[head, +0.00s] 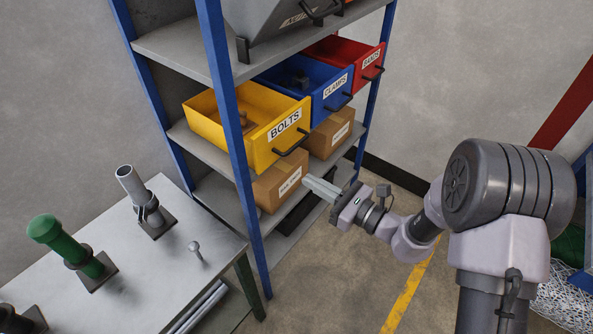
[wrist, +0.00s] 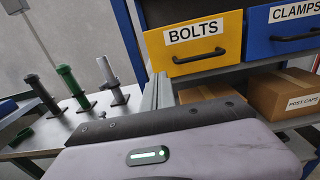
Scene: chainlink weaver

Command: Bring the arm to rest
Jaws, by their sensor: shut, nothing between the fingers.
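My gripper (head: 321,189) is shut and empty. It hangs in the air in front of the shelf rack, below the yellow BOLTS drawer (head: 272,125) and close to a cardboard box (head: 281,181). In the wrist view my gripper's fingers (wrist: 158,92) point toward the rack, with the BOLTS drawer (wrist: 195,45) above and to the right. My arm reaches in from the right in the head view, bent, and touches nothing that I can see.
The blue CLAMPS drawer (head: 318,90) and red drawer (head: 350,60) stand pulled out beside the BOLTS drawer. A grey table (head: 140,262) at the left carries a green post (head: 70,246) and a grey post (head: 137,190) in holders.

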